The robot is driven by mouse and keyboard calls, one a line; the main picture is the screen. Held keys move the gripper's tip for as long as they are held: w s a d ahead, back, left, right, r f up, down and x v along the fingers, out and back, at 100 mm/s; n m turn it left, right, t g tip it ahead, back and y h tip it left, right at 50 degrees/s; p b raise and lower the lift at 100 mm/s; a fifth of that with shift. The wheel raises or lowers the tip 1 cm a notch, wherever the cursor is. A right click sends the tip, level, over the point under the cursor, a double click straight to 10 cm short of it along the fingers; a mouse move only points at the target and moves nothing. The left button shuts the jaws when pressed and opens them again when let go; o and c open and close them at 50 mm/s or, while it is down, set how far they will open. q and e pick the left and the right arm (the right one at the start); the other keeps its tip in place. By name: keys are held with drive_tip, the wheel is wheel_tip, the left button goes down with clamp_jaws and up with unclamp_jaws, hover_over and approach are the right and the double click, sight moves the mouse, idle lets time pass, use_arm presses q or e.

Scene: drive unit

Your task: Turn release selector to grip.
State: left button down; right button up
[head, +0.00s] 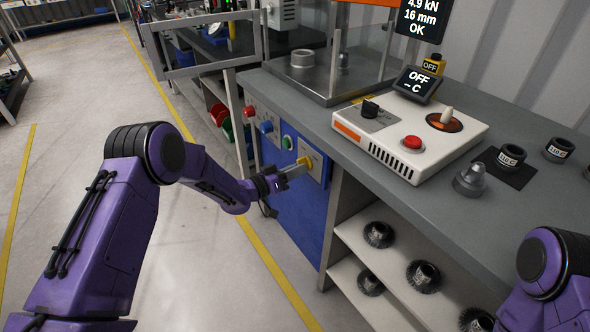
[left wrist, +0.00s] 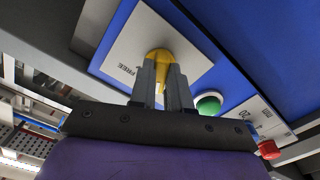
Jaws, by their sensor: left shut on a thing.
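The release selector is a yellow knob (head: 305,161) on a white plate on the blue front panel (head: 297,205) of the bench. It also shows in the left wrist view as a yellow knob (left wrist: 160,54). The word FREE is printed on the plate beside it; other lettering there is hidden by my fingers. My left gripper (head: 298,166) reaches the panel from the left, and its two fingers (left wrist: 164,80) are shut on the knob from either side. Of my right arm only a purple part shows at the lower right; its gripper is out of view.
A green button (head: 288,142), a blue knob (head: 266,127) and a red knob (head: 249,112) sit left of the selector. A white heater box (head: 408,140) stands on the bench top (head: 510,205). An open shelf (head: 385,265) with dark round parts is to the right. The floor at left is clear.

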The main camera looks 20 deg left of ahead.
use_arm(q)
drive_tip(key=shift+n, duration=1.1)
drive_tip(key=c, duration=1.1)
unclamp_jaws()
drive_tip(key=v, duration=1)
drive_tip(key=shift+s+a, duration=0.2)
drive_tip(key=shift+s, duration=0.05)
